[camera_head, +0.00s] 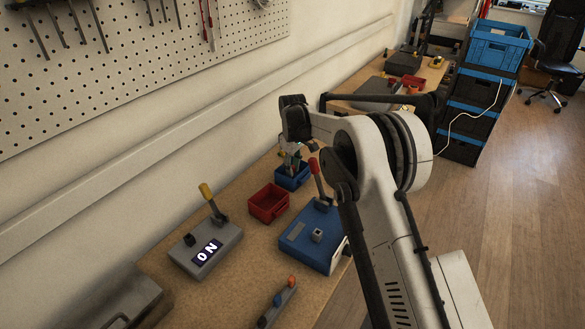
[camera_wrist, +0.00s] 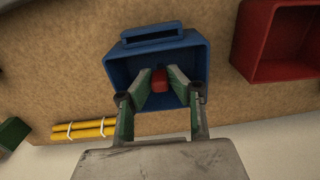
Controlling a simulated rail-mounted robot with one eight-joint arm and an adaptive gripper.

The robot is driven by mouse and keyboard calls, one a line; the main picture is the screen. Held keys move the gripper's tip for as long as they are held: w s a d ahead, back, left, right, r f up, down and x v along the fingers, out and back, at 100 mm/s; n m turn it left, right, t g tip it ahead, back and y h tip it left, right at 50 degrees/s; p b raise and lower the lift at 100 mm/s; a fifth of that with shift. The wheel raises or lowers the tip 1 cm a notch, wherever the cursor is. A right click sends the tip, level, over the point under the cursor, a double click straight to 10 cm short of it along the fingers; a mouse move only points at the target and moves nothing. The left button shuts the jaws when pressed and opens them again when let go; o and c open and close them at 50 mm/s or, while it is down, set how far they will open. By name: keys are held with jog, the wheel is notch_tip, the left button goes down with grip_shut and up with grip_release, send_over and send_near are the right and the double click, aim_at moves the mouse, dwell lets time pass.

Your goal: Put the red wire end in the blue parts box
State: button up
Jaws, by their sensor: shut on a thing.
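The blue parts box (camera_wrist: 118,70) is below my gripper in the wrist view; in the head view the blue parts box (camera_head: 293,183) is partly hidden by my gripper. My gripper (camera_wrist: 159,88) points down over the box's opening, with its fingertips within the box's outline. It is shut on the red wire end (camera_wrist: 159,80), a small red piece between the fingertips. I cannot tell whether the red wire end touches the box floor. In the head view my gripper (camera_head: 291,163) is over the box, and the red wire end is not clear there.
A red box (camera_head: 268,203) stands beside the blue box. A grey unit (camera_head: 205,250) marked ON with a yellow-handled lever and a blue unit (camera_head: 313,240) with a red-handled lever are nearer. Yellow sticks (camera_wrist: 85,129) lie near the wall.

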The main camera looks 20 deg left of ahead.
aim_at(293, 166)
jog(key=shift+f, duration=0.15)
jog(key=o, duration=0.3)
jog(key=shift+f, duration=0.1)
jog(key=o, duration=0.5)
notch_tip(293, 166, up, 12)
jog(key=shift+r, duration=0.25)
